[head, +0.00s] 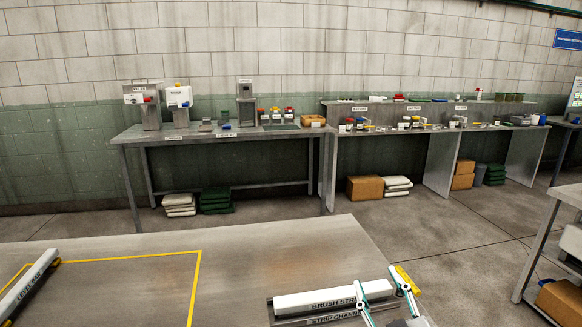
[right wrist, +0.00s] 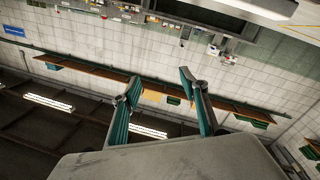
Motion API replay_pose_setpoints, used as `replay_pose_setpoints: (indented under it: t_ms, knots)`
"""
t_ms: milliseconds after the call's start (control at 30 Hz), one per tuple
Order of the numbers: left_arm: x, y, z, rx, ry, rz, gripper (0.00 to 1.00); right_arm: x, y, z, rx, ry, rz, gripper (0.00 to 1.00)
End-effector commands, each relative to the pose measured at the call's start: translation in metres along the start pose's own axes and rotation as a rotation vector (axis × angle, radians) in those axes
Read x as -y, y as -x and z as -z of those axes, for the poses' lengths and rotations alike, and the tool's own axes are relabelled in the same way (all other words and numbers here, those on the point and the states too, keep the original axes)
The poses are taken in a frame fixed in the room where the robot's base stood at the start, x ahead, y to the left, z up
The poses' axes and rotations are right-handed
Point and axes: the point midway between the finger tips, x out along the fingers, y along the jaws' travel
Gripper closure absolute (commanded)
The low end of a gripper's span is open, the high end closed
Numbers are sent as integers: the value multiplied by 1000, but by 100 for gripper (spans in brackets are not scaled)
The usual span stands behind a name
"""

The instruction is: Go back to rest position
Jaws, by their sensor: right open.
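My right gripper (head: 377,277) shows at the bottom right of the head view, with two white and teal fingers spread apart. Nothing is between them. In the right wrist view the open fingers (right wrist: 160,78) stand apart against the far wall and overhead beams. In the head view the gripper appears beside the right end of a white bar marked BRUSH STRIP (head: 315,301), overlapping the end of its label; I cannot tell the gap. A yellow piece (head: 405,279) shows by the right finger. My left gripper is not in view.
The near table (head: 240,265) has a yellow taped outline and a LEVEL PAD bar (head: 30,285) at left. A dark STRIP CHANNEL piece (head: 335,318) lies before the brush strip. A back bench (head: 220,134) holds dispensers and bottles.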

Motion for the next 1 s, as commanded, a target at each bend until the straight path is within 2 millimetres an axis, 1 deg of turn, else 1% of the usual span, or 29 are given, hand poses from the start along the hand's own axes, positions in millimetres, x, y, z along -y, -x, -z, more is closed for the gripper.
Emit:
replay_pose_setpoints:
  t_ms: [33,67,100,167,200,300,333,433,600,867,900,1000]
  knots:
    - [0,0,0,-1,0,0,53,-7,12,-35,103,30,-11,56]
    - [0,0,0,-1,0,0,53,-12,20,-54,163,52,-15,56]
    - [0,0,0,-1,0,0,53,-17,31,-78,240,82,-16,56]
    - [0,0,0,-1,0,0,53,-25,51,-114,356,130,-11,56]
    - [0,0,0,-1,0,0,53,-29,65,-136,427,161,-4,56]
    - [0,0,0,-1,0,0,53,-38,98,-178,575,229,23,56]
    - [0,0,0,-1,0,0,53,-41,107,-188,612,246,31,56]
    - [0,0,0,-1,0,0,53,-46,134,-214,715,295,61,56]
    - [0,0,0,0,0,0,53,-55,175,-246,850,363,113,56]
    - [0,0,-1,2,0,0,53,-66,233,-280,1021,452,197,56]
    - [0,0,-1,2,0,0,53,-57,227,-283,999,434,205,56]
    - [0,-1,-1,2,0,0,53,-40,219,-289,960,394,224,56]
